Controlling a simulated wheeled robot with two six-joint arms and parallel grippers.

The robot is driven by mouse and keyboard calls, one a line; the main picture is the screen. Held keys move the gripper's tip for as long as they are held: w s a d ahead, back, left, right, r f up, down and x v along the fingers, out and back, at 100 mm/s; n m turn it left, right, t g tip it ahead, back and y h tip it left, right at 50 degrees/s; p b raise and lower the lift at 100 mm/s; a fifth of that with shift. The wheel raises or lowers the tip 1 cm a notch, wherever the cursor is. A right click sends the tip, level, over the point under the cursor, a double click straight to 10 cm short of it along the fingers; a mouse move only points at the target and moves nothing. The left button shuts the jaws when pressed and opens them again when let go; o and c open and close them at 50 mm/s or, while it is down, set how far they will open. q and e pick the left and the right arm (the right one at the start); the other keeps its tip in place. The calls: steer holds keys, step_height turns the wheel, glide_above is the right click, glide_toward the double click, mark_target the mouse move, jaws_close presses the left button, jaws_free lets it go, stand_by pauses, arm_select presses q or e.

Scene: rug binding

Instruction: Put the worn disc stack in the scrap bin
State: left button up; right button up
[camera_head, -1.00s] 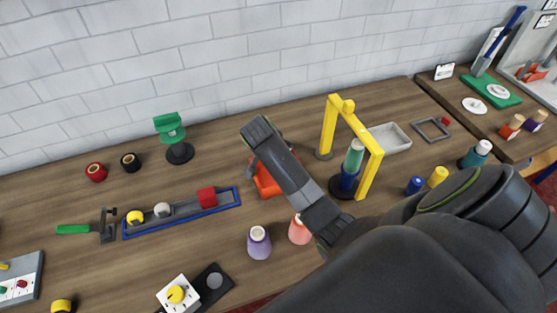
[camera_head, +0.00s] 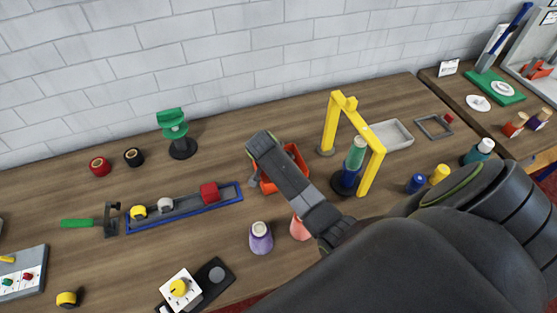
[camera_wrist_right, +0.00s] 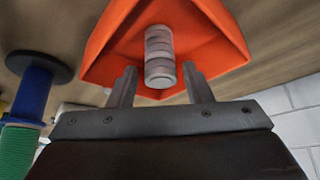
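The worn disc stack (camera_wrist_right: 159,55) is a short column of grey discs, seen in the right wrist view against the inside of the orange scrap bin (camera_wrist_right: 104,52). My right gripper (camera_wrist_right: 160,68) is open, one finger on each side of the stack, with gaps between. I cannot tell whether the stack rests on the bin's floor. In the head view the bin (camera_head: 298,155) stands mid-table, partly covered by my right arm. My right gripper (camera_head: 256,178) hangs at its left side there, and the stack is hidden. My left gripper is out of view.
A yellow arch (camera_head: 375,160) with a green and blue spool (camera_head: 353,160) stands right of the bin. A blue-edged tray (camera_head: 185,212) lies left. Purple (camera_head: 260,238) and pink (camera_head: 299,229) spools stand in front. The table behind the bin is clear.

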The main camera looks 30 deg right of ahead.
steer(key=shift+o, duration=0.3)
steer(key=shift+r, duration=0.1)
steer(key=b+v, duration=0.1)
steer(key=v, duration=1.1)
